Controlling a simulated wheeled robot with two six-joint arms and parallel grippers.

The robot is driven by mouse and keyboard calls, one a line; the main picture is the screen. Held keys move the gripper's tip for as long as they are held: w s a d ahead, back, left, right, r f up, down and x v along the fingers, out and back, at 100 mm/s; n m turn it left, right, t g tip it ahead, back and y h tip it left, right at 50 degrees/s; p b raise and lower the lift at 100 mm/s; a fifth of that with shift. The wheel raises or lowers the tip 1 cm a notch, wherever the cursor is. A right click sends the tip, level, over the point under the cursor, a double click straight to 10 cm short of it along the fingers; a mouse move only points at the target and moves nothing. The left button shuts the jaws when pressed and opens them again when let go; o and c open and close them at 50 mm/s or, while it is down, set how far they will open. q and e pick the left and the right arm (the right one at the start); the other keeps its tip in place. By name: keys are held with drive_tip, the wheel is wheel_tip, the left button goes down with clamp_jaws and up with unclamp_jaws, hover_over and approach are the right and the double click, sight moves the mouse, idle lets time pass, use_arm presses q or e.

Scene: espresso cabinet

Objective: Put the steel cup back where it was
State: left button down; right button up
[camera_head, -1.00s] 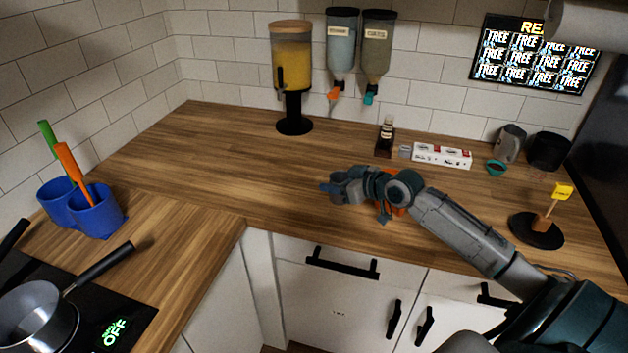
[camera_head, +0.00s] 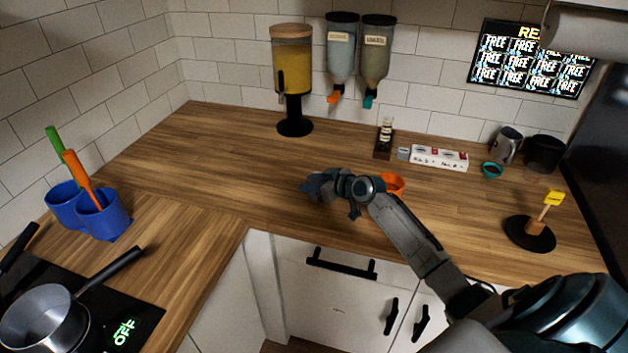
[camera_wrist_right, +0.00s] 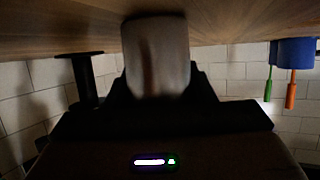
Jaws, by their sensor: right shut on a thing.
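My right gripper (camera_head: 314,187) is low over the middle of the wooden counter, its arm coming in from the lower right. In the right wrist view a pale grey, cylindrical steel cup (camera_wrist_right: 157,55) sits between the dark fingers, and the gripper is shut on it. That view appears upside down, with the counter at the top and the cup close to it; I cannot tell whether the cup touches the wood. In the head view the cup is hidden by the gripper. My left gripper is not in view.
An orange cup (camera_head: 393,182) stands just behind my right forearm. A juice dispenser (camera_head: 292,75), a small bottle (camera_head: 384,138), a white box (camera_head: 438,157), a grey jug (camera_head: 507,146) and a black pot (camera_head: 544,152) line the back. The counter left of the gripper is clear.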

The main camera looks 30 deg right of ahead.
drive_tip(key=o, duration=1)
drive_tip(key=shift+o, duration=0.2)
drive_tip(key=b+v, duration=0.2)
drive_tip(key=v, duration=0.8)
drive_tip(key=shift+s+d+r, duration=0.1)
drive_tip(key=shift+s+d, duration=0.05)
drive_tip(key=shift+s, duration=0.1)
drive_tip(key=shift+s+d+r, duration=0.1)
drive_tip(key=shift+s+r, duration=0.3)
drive_tip(key=shift+s, duration=0.2)
drive_tip(key=shift+f, duration=0.1)
